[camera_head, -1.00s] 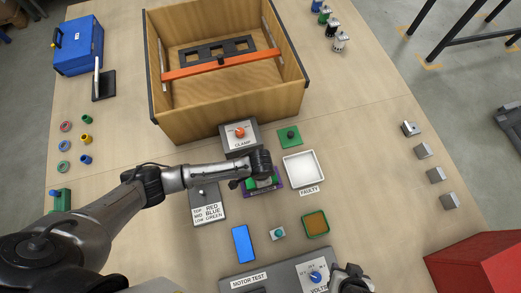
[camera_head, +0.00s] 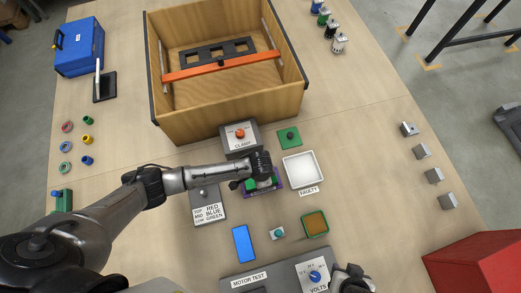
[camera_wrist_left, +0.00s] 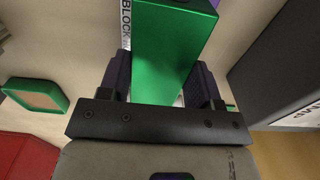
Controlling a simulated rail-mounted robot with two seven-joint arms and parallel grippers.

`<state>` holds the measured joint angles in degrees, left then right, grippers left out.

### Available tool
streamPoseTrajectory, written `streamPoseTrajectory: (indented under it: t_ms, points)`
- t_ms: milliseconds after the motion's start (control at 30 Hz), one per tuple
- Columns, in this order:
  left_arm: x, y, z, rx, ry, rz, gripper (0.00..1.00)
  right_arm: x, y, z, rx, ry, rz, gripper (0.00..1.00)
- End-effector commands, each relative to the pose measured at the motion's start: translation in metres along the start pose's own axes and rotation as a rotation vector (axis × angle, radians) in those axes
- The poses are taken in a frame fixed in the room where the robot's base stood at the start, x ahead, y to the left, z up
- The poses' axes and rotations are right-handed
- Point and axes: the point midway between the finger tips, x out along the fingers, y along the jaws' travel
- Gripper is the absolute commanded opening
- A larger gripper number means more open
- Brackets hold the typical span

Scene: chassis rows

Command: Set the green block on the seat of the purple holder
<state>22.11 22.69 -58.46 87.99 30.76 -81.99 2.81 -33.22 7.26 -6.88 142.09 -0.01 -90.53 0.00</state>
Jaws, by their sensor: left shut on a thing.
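My left gripper (camera_head: 260,183) is over the purple holder (camera_head: 280,184) near the middle of the table. It is shut on the green block (camera_wrist_left: 170,45), which stands out between the two dark fingers in the left wrist view. In the head view the green block (camera_head: 264,184) shows under the wrist, over the holder. The wrist and block hide most of the holder, so I cannot tell whether the block touches its seat. My right gripper (camera_head: 350,280) is partly in view at the bottom edge, by the motor test panel; its fingers are unclear.
A clamp box (camera_head: 240,138) and a wooden crate (camera_head: 230,115) stand behind the holder. A white faulty tray (camera_head: 300,169) is close on the right. The label stand (camera_head: 207,195), a blue block (camera_head: 243,243) and a green-rimmed tray (camera_head: 315,224) are nearby.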

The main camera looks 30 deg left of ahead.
Motion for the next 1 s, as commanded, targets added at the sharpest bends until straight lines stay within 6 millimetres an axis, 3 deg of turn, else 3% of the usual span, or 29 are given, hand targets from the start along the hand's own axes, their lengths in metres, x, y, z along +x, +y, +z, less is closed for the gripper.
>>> streamPoseTrajectory:
  t_ms: [1000]
  points:
    - [0.017,0.000,0.000,0.000,0.001,0.000,0.15,0.009,-0.003,0.002,0.008,0.001,-0.007,0.43]
